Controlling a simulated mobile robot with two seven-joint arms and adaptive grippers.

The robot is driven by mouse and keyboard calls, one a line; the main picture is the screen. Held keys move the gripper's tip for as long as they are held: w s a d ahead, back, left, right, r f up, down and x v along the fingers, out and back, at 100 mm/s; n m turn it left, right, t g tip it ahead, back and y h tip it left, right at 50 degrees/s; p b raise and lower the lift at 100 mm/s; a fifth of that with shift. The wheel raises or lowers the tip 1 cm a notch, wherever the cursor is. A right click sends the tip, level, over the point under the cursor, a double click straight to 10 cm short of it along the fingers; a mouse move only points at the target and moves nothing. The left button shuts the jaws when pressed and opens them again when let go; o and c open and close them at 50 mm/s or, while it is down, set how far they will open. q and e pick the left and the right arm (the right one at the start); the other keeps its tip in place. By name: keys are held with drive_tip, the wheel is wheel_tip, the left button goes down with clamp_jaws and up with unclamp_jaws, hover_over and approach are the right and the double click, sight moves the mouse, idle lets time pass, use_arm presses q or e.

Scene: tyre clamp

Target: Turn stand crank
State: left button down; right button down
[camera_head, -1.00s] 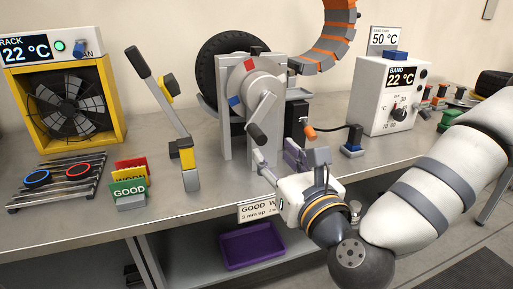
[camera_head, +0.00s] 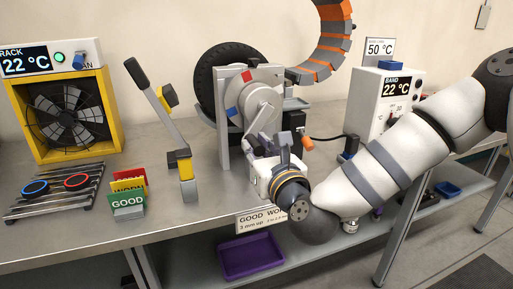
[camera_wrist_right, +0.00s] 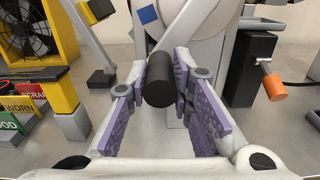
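The stand (camera_head: 223,137) is a grey frame holding a dark tyre (camera_head: 207,75). Its round hub plate (camera_head: 262,90) carries a red and a blue mark. The grey crank arm (camera_head: 268,114) slopes down from the hub to a black handle (camera_head: 254,140). In the right wrist view the crank handle (camera_wrist_right: 159,85) lies between the purple finger pads of my right gripper (camera_wrist_right: 159,96), which are apart with gaps beside the handle. My right gripper (camera_head: 260,158) is at the front of the stand in the head view, partly hidden by its own wrist. My left gripper is out of view.
A lever clamp (camera_head: 165,125) stands left of the stand, near coloured cards (camera_head: 128,190) and a tool rack (camera_head: 55,192). A yellow fan box (camera_head: 65,110) is at the back left.

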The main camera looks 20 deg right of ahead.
drive_tip(key=shift+a+m, duration=0.25)
drive_tip(key=shift+m, duration=0.35)
drive_tip(key=shift+a+r+m, duration=0.25)
drive_tip(key=shift+r+m, duration=0.05)
drive_tip(key=shift+r, duration=0.1)
drive_tip(key=c, duration=1.4)
unclamp_jaws()
drive_tip(key=shift+s, duration=0.1)
drive_tip(key=s, duration=0.7)
drive_tip(key=shift+s+d, duration=0.2)
